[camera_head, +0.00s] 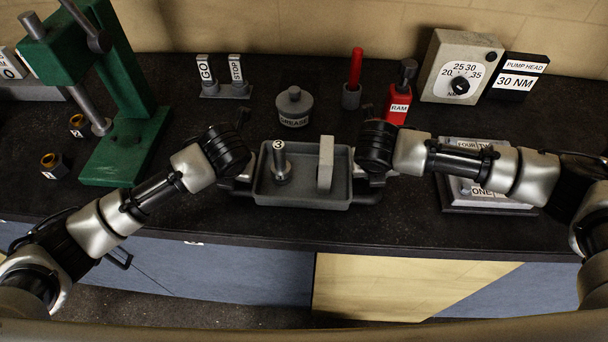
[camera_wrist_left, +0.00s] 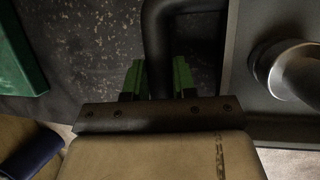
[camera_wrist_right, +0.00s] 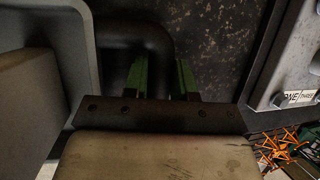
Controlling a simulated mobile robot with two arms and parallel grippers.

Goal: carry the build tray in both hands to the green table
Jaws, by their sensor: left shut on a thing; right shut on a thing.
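The grey build tray (camera_head: 302,200) is at the middle of the dark bench in the head view, near its front edge. It holds a metal post marked 3 (camera_head: 281,163) and an upright light grey block (camera_head: 325,163). My left gripper (camera_wrist_left: 158,80) is shut on the tray's left handle (camera_wrist_left: 155,40), a dark bent bar. My right gripper (camera_wrist_right: 162,78) is shut on the right handle (camera_wrist_right: 150,40). Green finger pads flank each handle in the wrist views. In the head view my wrists hide much of both handles. I cannot tell whether the tray touches the bench.
A green press (camera_head: 125,140) stands left, with two small dark nuts beside it. GO and STOP blocks, a grease pot (camera_head: 294,107), a red RAM bottle (camera_head: 398,103) and a dial box (camera_head: 459,70) stand behind. A labelled plate (camera_head: 485,200) lies right. No green table is identifiable.

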